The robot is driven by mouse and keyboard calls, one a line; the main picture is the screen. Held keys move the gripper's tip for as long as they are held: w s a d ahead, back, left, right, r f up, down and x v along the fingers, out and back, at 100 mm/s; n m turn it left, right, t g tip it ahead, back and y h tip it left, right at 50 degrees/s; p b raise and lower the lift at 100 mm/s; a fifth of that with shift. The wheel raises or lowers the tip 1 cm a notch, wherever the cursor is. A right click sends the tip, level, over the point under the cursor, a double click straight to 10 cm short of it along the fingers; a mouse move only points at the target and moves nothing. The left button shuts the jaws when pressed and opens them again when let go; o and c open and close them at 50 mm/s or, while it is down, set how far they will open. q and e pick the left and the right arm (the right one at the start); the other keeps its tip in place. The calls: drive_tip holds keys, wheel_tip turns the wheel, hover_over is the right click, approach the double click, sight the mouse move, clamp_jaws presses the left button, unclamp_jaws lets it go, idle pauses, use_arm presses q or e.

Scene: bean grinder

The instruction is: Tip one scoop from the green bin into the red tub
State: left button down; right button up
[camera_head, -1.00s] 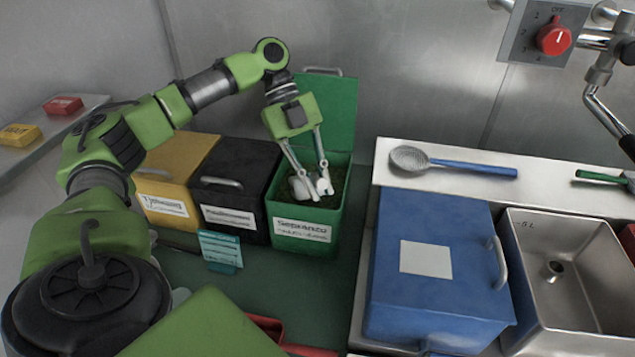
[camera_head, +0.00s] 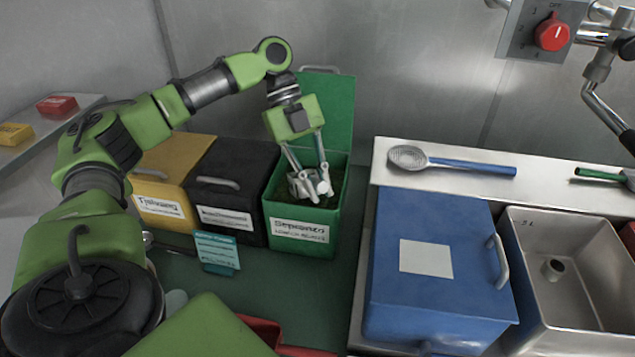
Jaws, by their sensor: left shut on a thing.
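The green bin (camera_head: 300,232) stands open at the back of the counter, with its lid raised behind it and dark green contents inside. My left gripper (camera_head: 311,184) reaches down into the bin from above. It is shut on a small pale scoop (camera_head: 300,186), which sits at the contents and is partly hidden by the fingers. Whether the scoop is filled cannot be seen. The red tub (camera_head: 264,329) shows only in part at the bottom edge, behind a green link of my own arm. My right gripper is not in view.
Closed black (camera_head: 236,183) and yellow (camera_head: 165,180) bins stand left of the green bin. A small teal sign (camera_head: 217,251) stands in front. A large blue box (camera_head: 435,290) and steel sink (camera_head: 572,275) are at right. Green counter (camera_head: 300,290) is clear between.

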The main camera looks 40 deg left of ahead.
use_arm(q)
drive_tip(key=shift+s+d+r+p, duration=0.2)
drive_tip(key=shift+r+p, duration=0.15)
drive_tip(key=shift+r, duration=0.4)
drive_tip(key=s+d+r+t+y+p, duration=0.3)
drive_tip(key=s+d+r+y+p, duration=0.1)
drive_tip(key=s+r+y+p, duration=0.1)
drive_tip(key=shift+d+r+m+p, duration=0.35)
drive_tip(key=shift+r+p, duration=0.15)
drive_tip(key=shift+p, duration=0.85)
drive_tip(key=shift+s, duration=0.1)
drive_tip(key=s+d+f+n+g+y, duration=0.1)
drive_tip(key=d+n, duration=0.4)
drive_tip(key=n, duration=0.7)
drive_tip(key=s+d+f+n+g+y, duration=0.1)
drive_tip(key=d+n, duration=0.5)
drive_tip(key=n, duration=0.6)
wheel_tip(320, 180, down, 3)
drive_tip(key=shift+s+r+y, duration=0.15)
drive_tip(key=shift+s+y, duration=0.3)
drive_tip(key=shift+y, duration=0.35)
